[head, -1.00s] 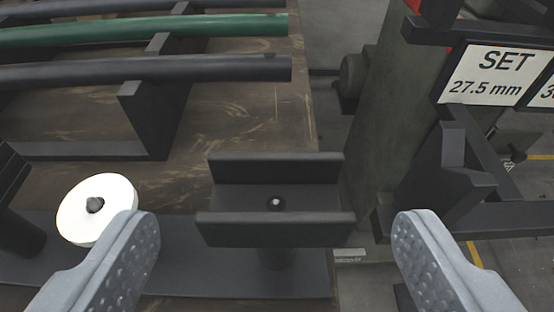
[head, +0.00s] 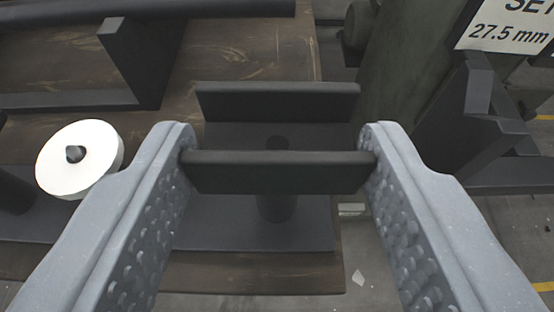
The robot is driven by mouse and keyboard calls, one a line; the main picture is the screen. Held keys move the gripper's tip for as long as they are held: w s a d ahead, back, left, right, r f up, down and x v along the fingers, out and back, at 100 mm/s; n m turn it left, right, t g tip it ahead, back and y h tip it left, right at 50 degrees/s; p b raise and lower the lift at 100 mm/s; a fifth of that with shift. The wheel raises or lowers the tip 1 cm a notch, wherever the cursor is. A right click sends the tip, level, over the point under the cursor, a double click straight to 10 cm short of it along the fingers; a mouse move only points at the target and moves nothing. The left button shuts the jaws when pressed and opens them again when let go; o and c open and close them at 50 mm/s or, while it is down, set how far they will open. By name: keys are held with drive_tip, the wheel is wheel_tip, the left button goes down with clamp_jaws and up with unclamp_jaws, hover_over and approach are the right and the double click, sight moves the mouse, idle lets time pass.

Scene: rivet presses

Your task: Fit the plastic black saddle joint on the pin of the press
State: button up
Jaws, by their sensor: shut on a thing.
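The black saddle joint (head: 278,172) is a dark U-shaped channel with two upright walls and a hole in its floor, in the middle of the head view. My gripper (head: 277,158) is shut on it, with one grey finger at each end of the near wall. The joint sits over a short dark post (head: 277,208) on a dark base plate; whether they touch I cannot tell. The pin of the press is not clearly identifiable; a dark angled press part (head: 478,120) stands at the right.
A white disc (head: 78,160) with a dark knob stands left of my gripper. A dark bar (head: 150,20) rests on a bracket (head: 140,65) at the back left of the brown table (head: 225,60). A sign reading SET 27.5 mm (head: 505,35) hangs at the upper right. Floor shows beyond the table's right edge.

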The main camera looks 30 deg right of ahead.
drive_tip(key=s+f+v, duration=0.1)
drive_tip(key=v, duration=1.5)
drive_tip(key=shift+s+d+f+b, duration=0.3)
drive_tip(key=shift+s+f+b, duration=0.05)
drive_tip(key=shift+s, duration=0.05)
